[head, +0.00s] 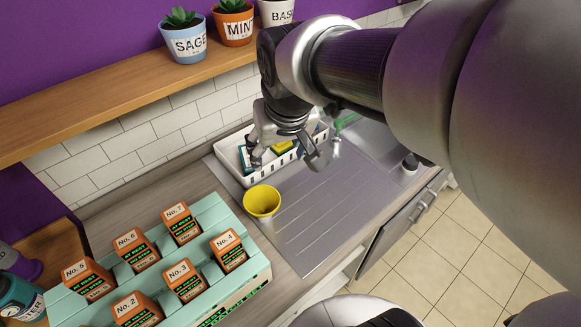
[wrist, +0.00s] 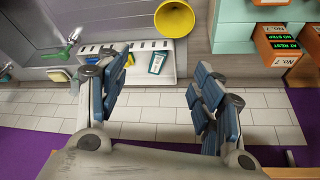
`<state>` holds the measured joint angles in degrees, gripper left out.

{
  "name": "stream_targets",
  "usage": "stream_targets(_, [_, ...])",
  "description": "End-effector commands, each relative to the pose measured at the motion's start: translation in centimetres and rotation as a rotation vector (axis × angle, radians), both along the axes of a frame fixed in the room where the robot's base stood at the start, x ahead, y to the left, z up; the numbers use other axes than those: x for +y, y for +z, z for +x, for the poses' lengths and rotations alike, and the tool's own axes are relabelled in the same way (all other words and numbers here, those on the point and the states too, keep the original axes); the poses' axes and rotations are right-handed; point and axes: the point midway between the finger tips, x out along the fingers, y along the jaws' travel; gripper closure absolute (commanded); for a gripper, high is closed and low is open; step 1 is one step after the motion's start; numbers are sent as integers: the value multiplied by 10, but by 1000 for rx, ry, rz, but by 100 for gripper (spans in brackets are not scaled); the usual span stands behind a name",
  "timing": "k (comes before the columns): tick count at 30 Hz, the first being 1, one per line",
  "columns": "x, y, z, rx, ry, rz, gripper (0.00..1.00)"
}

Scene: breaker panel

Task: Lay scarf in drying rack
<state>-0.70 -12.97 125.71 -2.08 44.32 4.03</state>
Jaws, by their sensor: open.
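A white slotted rack (head: 266,177) stands on the steel draining board against the tiled wall; it also shows in the wrist view (wrist: 181,66). Inside it are a teal and white item (wrist: 157,62) and a yellow item (head: 282,148). I cannot tell whether either of these is the scarf, and no scarf is clearly visible elsewhere. My gripper (head: 285,160) is over the rack and partly hides it. In the wrist view my gripper (wrist: 160,92) has its fingers wide apart with nothing between them. Its height above the rack is unclear.
A yellow cup (head: 262,202) stands just in front of the rack. A mint-green breaker panel (head: 206,248) with several numbered orange blocks is at lower left. A wooden shelf (head: 110,85) with potted herbs hangs above. The draining board (head: 315,205) is clear at right.

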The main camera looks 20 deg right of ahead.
Motion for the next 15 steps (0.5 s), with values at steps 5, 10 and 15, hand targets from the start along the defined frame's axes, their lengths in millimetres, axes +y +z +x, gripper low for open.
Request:
stream_targets(5, [-1,5,-90,-10,16,2,39])
stream_targets(10, [0,-7,-141,-9,30,3,39])
stream_targets(15, [1,-13,-159,-7,36,4,39])
